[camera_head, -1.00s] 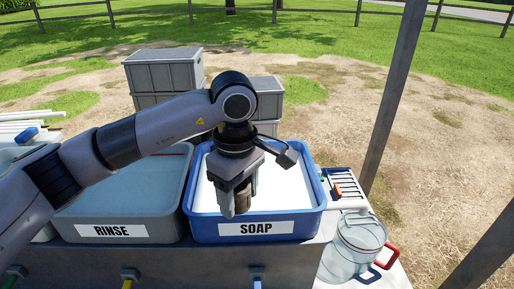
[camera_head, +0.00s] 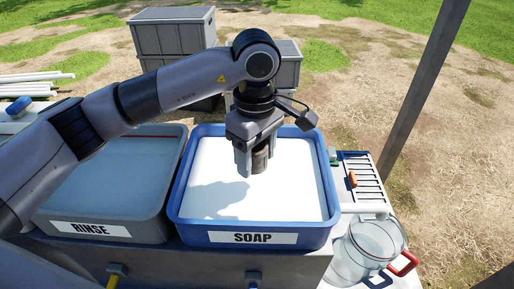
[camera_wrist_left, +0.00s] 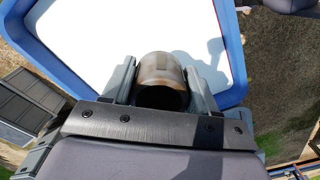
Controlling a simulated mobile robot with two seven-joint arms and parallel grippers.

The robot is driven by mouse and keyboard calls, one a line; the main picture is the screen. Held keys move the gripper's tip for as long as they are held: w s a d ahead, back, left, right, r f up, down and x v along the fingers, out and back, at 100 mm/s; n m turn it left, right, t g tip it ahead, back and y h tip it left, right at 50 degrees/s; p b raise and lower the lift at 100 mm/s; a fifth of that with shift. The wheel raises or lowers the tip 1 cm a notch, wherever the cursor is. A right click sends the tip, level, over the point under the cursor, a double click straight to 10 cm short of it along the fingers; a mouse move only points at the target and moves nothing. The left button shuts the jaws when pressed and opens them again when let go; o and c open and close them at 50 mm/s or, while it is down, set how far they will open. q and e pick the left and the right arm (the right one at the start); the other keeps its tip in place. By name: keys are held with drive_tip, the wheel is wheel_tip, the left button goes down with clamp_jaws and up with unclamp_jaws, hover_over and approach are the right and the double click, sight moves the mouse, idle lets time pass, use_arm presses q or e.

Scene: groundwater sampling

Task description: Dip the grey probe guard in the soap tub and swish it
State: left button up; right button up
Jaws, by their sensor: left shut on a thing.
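The soap tub (camera_head: 322,222) is blue with a white SOAP label and is filled with white liquid. My left gripper (camera_head: 254,162) points down over the tub and is shut on the probe guard (camera_head: 261,158), a short hollow cylinder. The guard looks grey-brown and stained; it also shows between the fingers in the left wrist view (camera_wrist_left: 161,75). A shadow of the gripper lies on the white surface below and left, so the guard looks held above the liquid. My right gripper is not in view.
A grey rinse tub (camera_head: 60,213) stands directly left of the soap tub. A clear jug with a red handle (camera_head: 372,243) and a slatted rack (camera_head: 362,178) are on the right. Grey crates (camera_head: 172,42) stand behind. A metal post (camera_head: 425,85) rises at the right.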

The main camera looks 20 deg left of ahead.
use_arm(q)
drive_tip(key=b, duration=0.9)
hover_over(256, 208)
wheel_tip(256, 208, down, 12)
drive_tip(key=shift+f, duration=0.75)
